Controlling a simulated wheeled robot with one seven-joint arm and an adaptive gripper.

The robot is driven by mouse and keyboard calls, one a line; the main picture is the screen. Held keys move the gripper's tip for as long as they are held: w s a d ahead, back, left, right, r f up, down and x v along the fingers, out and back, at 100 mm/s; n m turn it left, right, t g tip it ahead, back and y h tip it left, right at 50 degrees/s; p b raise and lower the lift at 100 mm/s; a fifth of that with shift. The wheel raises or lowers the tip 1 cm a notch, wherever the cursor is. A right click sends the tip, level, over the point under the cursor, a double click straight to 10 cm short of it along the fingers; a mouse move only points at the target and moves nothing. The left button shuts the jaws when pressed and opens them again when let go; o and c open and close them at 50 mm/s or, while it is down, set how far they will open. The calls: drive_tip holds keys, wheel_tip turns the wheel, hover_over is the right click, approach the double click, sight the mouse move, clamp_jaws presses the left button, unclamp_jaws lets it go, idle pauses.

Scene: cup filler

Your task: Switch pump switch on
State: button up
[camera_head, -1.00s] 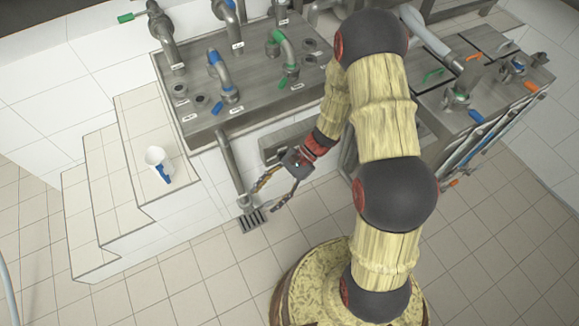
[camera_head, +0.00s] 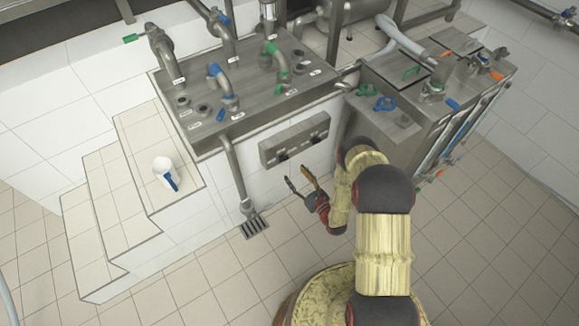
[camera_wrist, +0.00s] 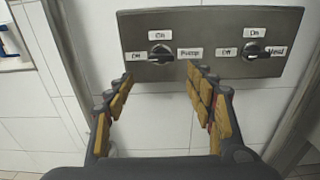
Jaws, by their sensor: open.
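The grey switch panel (camera_head: 294,140) is fixed to the white wall below the steel counter. In the wrist view, the panel (camera_wrist: 210,18) carries two black rotary knobs. The left one is the pump switch (camera_wrist: 160,52), with an "On" label above it, "Off" to its left and "Pump" to its right. I cannot tell clearly which way its pointer faces. My gripper (camera_head: 297,179) is open and empty in front of the panel. In the wrist view, the fingers of my gripper (camera_wrist: 159,76) are spread below the pump switch, apart from it.
The second knob (camera_wrist: 255,48) sits to the right on the same panel. A white cup with a blue part (camera_head: 164,171) stands on the tiled steps at left. A vertical pipe (camera_head: 235,175) runs down left of the panel to a floor drain (camera_head: 253,226).

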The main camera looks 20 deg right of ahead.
sight(285, 160)
drive_tip(key=x, duration=0.2)
drive_tip(key=b+x, duration=0.1)
drive_tip(key=x, duration=0.2)
drive_tip(key=b+x, duration=0.1)
drive_tip(key=x, duration=0.2)
drive_tip(key=shift+d+r, duration=0.15)
drive_tip(key=shift+r, duration=0.2)
drive_tip(key=shift+c, duration=1.4)
drive_tip(key=c, duration=0.9)
